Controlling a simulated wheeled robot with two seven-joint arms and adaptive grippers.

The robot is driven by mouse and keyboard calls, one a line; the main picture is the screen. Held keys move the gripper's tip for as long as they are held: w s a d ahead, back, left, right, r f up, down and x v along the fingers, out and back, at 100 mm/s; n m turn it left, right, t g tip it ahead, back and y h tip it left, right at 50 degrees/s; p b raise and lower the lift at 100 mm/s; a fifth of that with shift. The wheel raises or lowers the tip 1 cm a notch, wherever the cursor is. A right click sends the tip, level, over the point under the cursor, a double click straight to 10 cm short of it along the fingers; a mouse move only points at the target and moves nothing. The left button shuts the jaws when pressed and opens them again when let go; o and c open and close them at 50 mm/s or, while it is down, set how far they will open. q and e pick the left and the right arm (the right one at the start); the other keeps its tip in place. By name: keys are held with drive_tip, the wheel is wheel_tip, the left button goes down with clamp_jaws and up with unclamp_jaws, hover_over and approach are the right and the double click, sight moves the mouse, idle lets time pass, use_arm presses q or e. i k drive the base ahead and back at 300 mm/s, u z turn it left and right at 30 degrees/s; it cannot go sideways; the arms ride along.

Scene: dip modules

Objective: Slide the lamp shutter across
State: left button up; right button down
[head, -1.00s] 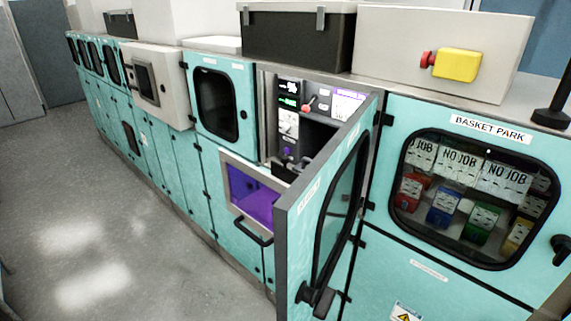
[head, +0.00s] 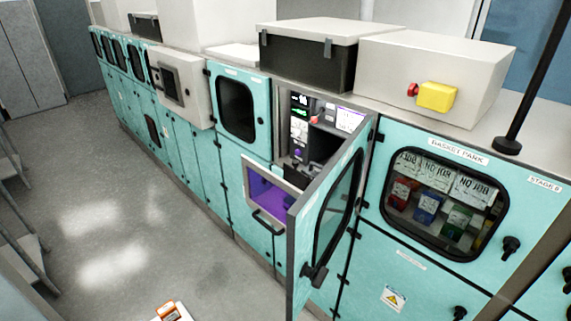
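An open module bay (head: 300,140) shows in the middle of the head view, with small displays and a red-tipped control inside. Its teal door (head: 330,215) stands swung out toward me and hides part of the bay. A purple-lit window drawer (head: 268,196) with a dark handle sits below and left of the bay. I cannot make out which part is the lamp shutter. Neither of my grippers shows in the view.
The basket park cabinet (head: 408,240) is shut, right of the open door. A grey box with a yellow and red stop button (head: 436,96) and a black case (head: 305,65) stand on top. An orange and white item (head: 170,311) shows at the bottom edge. The floor (head: 110,220) at left is clear.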

sight(299, 180)
drive_tip(key=u, duration=1.55)
drive_tip(key=i, duration=1.25)
drive_tip(key=z, duration=0.4)
